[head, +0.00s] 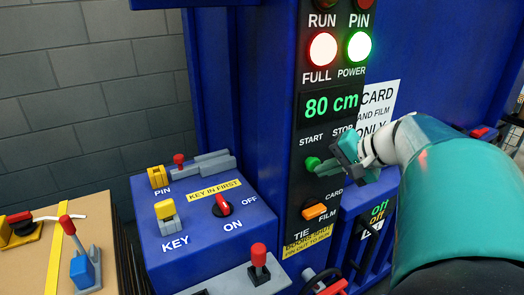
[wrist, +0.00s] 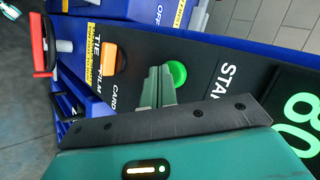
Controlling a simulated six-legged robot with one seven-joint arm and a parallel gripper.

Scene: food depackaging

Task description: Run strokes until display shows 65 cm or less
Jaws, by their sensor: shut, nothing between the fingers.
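The green display (head: 331,104) on the black control panel reads 80 cm. Below it is the green START button (head: 312,163), which also shows in the wrist view (wrist: 177,73). My gripper (head: 322,170) is shut and empty, with its fingertips at or just in front of the START button; I cannot tell whether they touch it. In the wrist view my gripper (wrist: 160,72) points at the panel just beside the button. The STOP button is hidden behind my arm. The FULL lamp (head: 322,49) glows white with a red rim and the POWER lamp (head: 358,46) glows green.
An orange CARD/FILM selector (head: 315,211) sits below START. A blue box (head: 207,228) at left carries a red ON/OFF switch (head: 222,205), a yellow KEY piece (head: 166,214) and a yellow PIN piece (head: 158,177). A red-knobbed lever (head: 258,260) stands in front. A strapped cardboard block (head: 95,225) is at far left.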

